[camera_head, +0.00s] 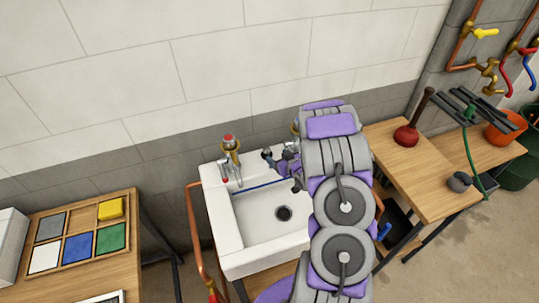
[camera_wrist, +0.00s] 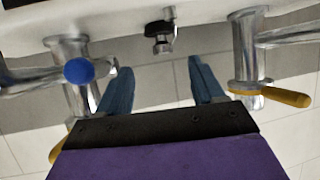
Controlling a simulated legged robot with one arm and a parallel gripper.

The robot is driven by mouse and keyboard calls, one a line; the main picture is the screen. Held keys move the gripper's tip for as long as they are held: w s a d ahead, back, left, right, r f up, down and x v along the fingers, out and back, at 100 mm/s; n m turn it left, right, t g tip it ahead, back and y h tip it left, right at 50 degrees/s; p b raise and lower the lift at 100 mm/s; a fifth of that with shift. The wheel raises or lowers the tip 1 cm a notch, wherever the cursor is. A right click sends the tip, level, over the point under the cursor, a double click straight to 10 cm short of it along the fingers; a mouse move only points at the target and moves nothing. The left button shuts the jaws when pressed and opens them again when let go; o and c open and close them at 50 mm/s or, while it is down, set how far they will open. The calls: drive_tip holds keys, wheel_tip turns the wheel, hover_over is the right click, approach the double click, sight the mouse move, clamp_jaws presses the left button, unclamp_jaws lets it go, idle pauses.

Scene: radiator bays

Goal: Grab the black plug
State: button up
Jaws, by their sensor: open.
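A small black piece (camera_wrist: 158,28) with a chrome fitting below it, which looks like the black plug, shows at the top middle of the wrist view against the white sink edge. My gripper (camera_wrist: 161,66) is open, its two blue-grey fingers apart and empty. The black piece lies beyond the fingertips, roughly in line with the gap and not between them. In the head view my gripper (camera_head: 281,168) is over the back of the white sink (camera_head: 222,225). I cannot make out the plug there; my arm covers the sink's right side.
A chrome tap with a blue cap (camera_wrist: 79,70) and another chrome fitting (camera_wrist: 246,45) flank the fingers closely. A red-capped tap (camera_head: 229,150) stands at the sink's back left. The bowl holds a dark drain (camera_head: 284,213). Wooden tables stand on both sides; a red plunger (camera_head: 407,135) is right.

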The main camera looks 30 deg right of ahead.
sight(269, 152)
drive_tip(key=w+a, duration=0.1)
drive_tip(key=w+a+f, duration=0.1)
drive_tip(key=w, duration=0.1)
drive_tip(key=shift+w, duration=0.15)
drive_tip(key=shift+w+d+f, duration=0.1)
drive_tip(key=shift+w+f, duration=0.05)
drive_tip(key=shift+w, duration=0.15)
drive_tip(key=d, duration=0.2)
drive_tip(key=w+d+f, duration=0.1)
drive_tip(key=shift+b, duration=0.4)
drive_tip(key=w, duration=0.1)
drive_tip(key=w+a+f, duration=0.1)
drive_tip(key=w+f+b, duration=0.1)
drive_tip(key=w, duration=0.1)
drive_tip(key=shift+a, duration=0.15)
drive_tip(key=shift+d, duration=0.4)
drive_tip(key=c, duration=0.3)
drive_tip(key=shift+a+r, duration=0.1)
drive_tip(key=shift+a, duration=0.25)
drive_tip(key=c, duration=0.6)
drive_tip(key=shift+c, duration=0.2)
drive_tip(key=shift+d, duration=0.1)
